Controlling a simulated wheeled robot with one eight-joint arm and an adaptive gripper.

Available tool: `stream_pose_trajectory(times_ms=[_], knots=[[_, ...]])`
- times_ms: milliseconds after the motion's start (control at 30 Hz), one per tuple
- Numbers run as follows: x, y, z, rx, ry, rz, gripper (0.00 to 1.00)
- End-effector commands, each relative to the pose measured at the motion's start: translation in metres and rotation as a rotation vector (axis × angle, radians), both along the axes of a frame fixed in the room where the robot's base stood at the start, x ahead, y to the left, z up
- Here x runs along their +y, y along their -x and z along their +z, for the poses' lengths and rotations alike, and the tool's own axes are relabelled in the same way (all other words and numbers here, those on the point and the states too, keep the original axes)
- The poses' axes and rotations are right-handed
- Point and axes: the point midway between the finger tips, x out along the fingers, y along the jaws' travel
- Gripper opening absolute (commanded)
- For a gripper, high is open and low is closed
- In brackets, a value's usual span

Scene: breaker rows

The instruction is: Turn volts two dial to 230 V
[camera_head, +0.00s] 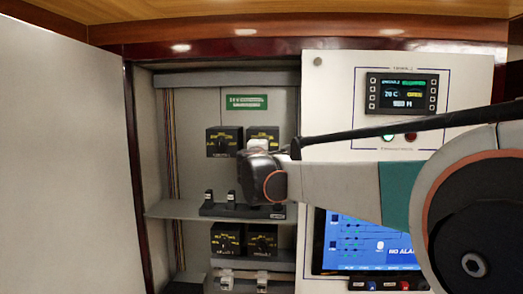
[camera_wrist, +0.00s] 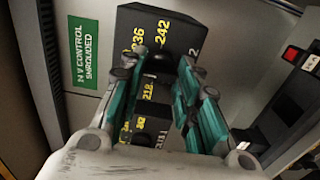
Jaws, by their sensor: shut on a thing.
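A black dial box with yellow numbers (camera_head: 263,132) sits at the right of the upper pair of dials in the head view. It also shows in the wrist view (camera_wrist: 180,30), where 236 and 242 can be read. Its name is not legible, so I cannot confirm it is volts two. My gripper (camera_wrist: 169,68) is shut on the dial knob of this box, with one finger on each side. The fingers hide most of the knob, so I cannot read its setting. In the head view my gripper (camera_head: 255,160) covers the box's lower part.
A similar dial box (camera_head: 223,141) stands close on the left. A green label (camera_head: 246,102) is above. A shelf (camera_head: 170,209) with small switches lies below, and two more dials (camera_head: 226,239) (camera_head: 262,240) under it. A white panel with a screen (camera_head: 402,93) is at right.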

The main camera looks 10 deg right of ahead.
Motion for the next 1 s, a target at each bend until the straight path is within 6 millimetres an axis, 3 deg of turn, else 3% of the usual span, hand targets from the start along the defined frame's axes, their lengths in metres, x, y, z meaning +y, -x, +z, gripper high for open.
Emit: stream_pose_trajectory(times_ms=[67, 100, 200, 633, 767, 1000], knots=[[0.001, 0.000, 0.000, 0.000, -0.001, 0.001, 0.06], [0.001, 0.000, 0.000, 0.000, -0.001, 0.001, 0.32], [0.001, 0.000, 0.000, 0.000, -0.001, 0.001, 0.50], [0.003, 0.006, 0.000, 0.000, -0.001, 0.001, 0.50], [0.008, 0.023, 0.000, 0.000, -0.001, 0.002, 0.50], [0.023, 0.069, 0.000, 0.000, -0.001, 0.003, 0.50]])
